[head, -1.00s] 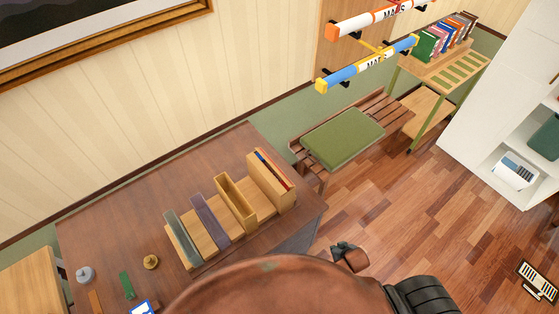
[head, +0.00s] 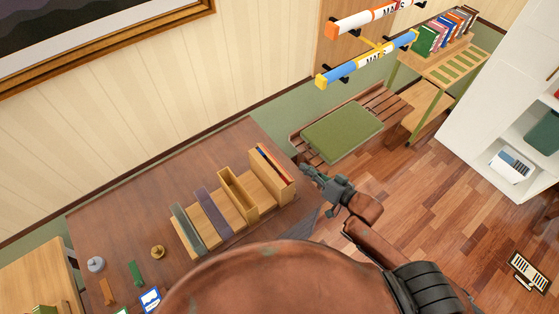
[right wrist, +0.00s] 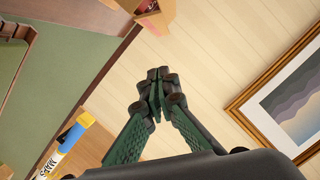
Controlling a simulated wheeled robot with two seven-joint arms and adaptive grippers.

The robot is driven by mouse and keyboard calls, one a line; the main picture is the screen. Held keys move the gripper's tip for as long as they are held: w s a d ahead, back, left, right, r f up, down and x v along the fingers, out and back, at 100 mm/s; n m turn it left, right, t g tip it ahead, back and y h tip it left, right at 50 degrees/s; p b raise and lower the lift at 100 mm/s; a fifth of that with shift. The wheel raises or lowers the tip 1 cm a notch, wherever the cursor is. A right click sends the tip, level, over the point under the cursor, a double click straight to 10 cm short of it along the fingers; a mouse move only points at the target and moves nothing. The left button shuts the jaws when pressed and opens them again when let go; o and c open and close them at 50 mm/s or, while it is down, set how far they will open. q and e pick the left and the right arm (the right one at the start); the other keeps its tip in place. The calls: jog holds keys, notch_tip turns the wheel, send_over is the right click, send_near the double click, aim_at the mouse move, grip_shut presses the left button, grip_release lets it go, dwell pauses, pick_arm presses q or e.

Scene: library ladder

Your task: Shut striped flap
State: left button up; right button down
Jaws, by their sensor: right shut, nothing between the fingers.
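A wooden organizer (head: 205,228) stands on the brown desk (head: 120,215) in the head view. From left to right it has a grey-green panel (head: 188,229), a purple panel (head: 213,213), an open-topped wooden box (head: 238,192) and a taller wooden part (head: 264,181) with thin coloured items in it. I cannot make out stripes on any panel. My right gripper (head: 306,172) is shut and empty, just right of the organizer's tall end, apart from it. Its closed fingers show in the right wrist view (right wrist: 155,88). My left gripper is not in view.
A bench with a green cushion (head: 342,132) stands beyond the gripper. Blue and white tubes (head: 367,61) hang on the wall. A book rack (head: 440,55) and a white shelf (head: 480,110) stand at right. Small pieces, including a brass knob (head: 158,252), lie on the desk's left.

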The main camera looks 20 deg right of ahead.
jog(key=r, duration=0.1)
jog(key=p, duration=0.2)
send_over(279, 166)
jog(key=w+d, duration=0.1)
jog(key=d, duration=0.1)
jog(key=f, duration=0.1)
jog(key=shift+s+a+f+y+p, duration=0.1)
jog(key=shift+a+f+y+p, duration=0.15)
jog(key=shift+f, duration=0.4)
jog(key=shift+s+a+f+y+p, duration=0.15)
jog(key=shift+a+f, duration=0.1)
jog(key=shift+f, duration=0.35)
jog(key=shift+s+a+f, duration=0.2)
jog(key=shift+a+f, duration=0.2)
jog(key=shift+f, duration=0.25)
jog(key=shift+a, duration=0.1)
